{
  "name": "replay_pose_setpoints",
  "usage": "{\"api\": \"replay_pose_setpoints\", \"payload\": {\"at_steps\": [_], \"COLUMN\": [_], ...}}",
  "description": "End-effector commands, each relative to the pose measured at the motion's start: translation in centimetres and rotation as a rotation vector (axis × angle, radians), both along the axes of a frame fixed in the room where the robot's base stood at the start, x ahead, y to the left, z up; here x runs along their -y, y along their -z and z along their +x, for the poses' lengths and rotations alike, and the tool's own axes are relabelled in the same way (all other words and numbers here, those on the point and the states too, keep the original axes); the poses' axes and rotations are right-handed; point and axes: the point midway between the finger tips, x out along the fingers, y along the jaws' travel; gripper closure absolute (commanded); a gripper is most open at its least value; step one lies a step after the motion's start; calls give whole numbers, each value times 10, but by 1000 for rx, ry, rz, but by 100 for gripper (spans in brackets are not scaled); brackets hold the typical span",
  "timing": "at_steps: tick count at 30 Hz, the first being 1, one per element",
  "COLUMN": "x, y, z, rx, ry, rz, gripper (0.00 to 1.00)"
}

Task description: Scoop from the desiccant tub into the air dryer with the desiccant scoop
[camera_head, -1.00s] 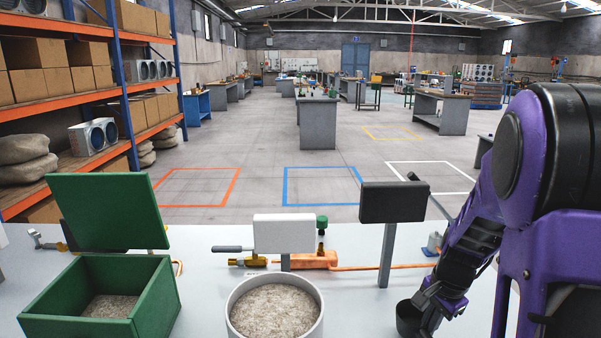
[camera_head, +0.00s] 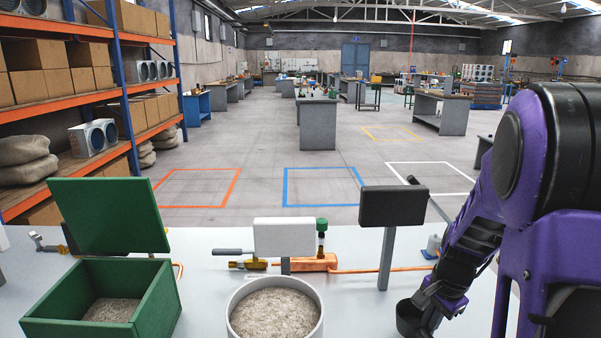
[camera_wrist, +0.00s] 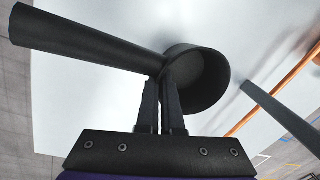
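The desiccant scoop is black, with a round cup (camera_head: 408,320) and a long handle that shows in the wrist view (camera_wrist: 80,38). My gripper (camera_head: 430,302) is at the right of the bench; in the wrist view its fingers (camera_wrist: 162,92) are close together on the scoop where cup and handle meet. The cup looks empty in the wrist view. A white round tub (camera_head: 233,312) holds grey-beige granules. A green box (camera_head: 75,328) with its lid (camera_head: 108,215) raised holds similar granules. No readable label tells which is the desiccant tub or the air dryer.
A white panel (camera_head: 283,237) stands behind the round tub, and a black panel on a grey post (camera_head: 386,260) stands between tub and gripper. Copper pipework (camera_head: 318,264) with a green-capped valve runs along the back. The bench right of the tub is fairly clear.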

Motion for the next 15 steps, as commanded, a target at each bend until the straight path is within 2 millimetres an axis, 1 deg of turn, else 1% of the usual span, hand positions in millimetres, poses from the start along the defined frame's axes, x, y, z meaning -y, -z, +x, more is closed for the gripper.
{"api": "replay_pose_setpoints", "payload": {"at_steps": [5, 15], "x": [0, 0], "y": [-6, -27], "z": [0, 0], "rx": [1, 0], "ry": [0, 0], "rz": [0, -1], "gripper": [100, 100]}}
